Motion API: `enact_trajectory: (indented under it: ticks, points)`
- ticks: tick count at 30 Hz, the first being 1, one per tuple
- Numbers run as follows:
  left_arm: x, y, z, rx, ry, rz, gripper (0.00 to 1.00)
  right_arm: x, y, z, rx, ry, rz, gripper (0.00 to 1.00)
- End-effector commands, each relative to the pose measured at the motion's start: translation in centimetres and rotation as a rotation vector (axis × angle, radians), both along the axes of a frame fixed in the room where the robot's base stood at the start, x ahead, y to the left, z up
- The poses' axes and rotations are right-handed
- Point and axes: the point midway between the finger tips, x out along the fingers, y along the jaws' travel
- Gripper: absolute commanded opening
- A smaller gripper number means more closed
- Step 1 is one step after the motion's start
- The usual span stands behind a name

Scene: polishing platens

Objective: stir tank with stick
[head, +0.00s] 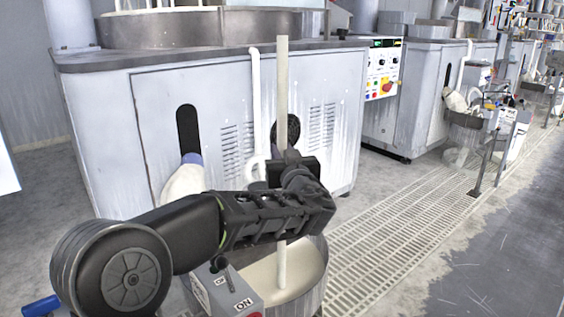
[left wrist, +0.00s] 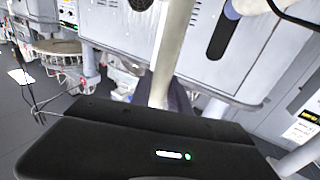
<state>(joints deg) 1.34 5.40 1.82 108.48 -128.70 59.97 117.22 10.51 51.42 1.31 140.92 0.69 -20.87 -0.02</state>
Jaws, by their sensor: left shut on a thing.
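A long pale stick (head: 282,95) stands nearly upright in the head view. Its lower end reaches into the tank (head: 318,290), a round metal vessel holding pale liquid (head: 300,272). My left gripper (head: 290,170) is shut on the stick above the tank's rim. The stick's lower tip is hidden in or behind the liquid. In the left wrist view the stick (left wrist: 168,55) rises from between the fingers, partly hidden by the dark gripper body. My right gripper is in neither view.
A control box (head: 225,290) with ON and OFF labels sits at the tank's near left. A large polishing machine (head: 200,110) stands just behind. A floor grating (head: 400,235) runs to the right, with clear floor (head: 500,260) beside it.

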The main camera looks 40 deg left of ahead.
Motion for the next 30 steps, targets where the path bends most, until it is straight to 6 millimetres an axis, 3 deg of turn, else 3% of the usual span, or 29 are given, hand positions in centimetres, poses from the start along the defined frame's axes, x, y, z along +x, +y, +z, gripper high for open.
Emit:
enact_trajectory:
  ticks: [24, 30]
  points:
    - [0.0, 0.0, 11.1, 0.0, -0.003, 0.0, 0.0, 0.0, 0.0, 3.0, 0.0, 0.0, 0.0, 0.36]
    - [0.0, 0.0, 12.5, 0.001, -0.001, -0.001, 0.0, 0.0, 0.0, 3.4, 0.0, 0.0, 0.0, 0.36]
